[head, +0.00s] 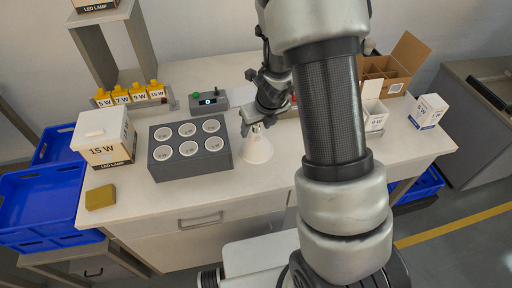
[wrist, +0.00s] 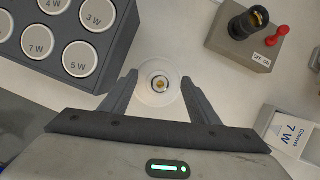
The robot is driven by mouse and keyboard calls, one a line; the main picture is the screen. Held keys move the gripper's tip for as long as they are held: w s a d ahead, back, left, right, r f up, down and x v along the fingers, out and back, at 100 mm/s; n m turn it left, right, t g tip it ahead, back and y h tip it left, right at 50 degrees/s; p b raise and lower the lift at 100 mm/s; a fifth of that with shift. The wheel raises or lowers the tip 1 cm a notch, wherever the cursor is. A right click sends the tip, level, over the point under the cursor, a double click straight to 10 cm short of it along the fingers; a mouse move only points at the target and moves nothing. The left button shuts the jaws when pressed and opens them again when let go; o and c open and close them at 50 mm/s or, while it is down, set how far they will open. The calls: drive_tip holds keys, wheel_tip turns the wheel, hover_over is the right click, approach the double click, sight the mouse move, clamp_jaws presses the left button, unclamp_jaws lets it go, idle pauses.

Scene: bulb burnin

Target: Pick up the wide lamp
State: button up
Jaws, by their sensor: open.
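The wide lamp (head: 258,151) is a white cone standing upright on the table, wide end down, to the right of the dark grey block. My gripper (head: 254,128) is above it, pointing down, with its fingers near the narrow top. In the wrist view the lamp (wrist: 160,98) appears from above as a pale disc with a small brass-coloured base at its centre. It lies between the two spread fingers of my gripper (wrist: 159,80), with gaps visible on both sides. My gripper is open.
The dark grey block (head: 190,167) with several labelled round slots stands close on the left. A grey socket base (wrist: 242,42) with a red switch is at upper right in the wrist view. A 15 W lamp box (head: 106,138), yellow block (head: 100,197) and cardboard box (head: 392,70) also stand on the table.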

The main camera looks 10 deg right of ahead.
drive_tip(key=shift+w+f, duration=0.1)
drive_tip(key=shift+f, duration=0.05)
drive_tip(key=shift+c, duration=0.3)
clamp_jaws()
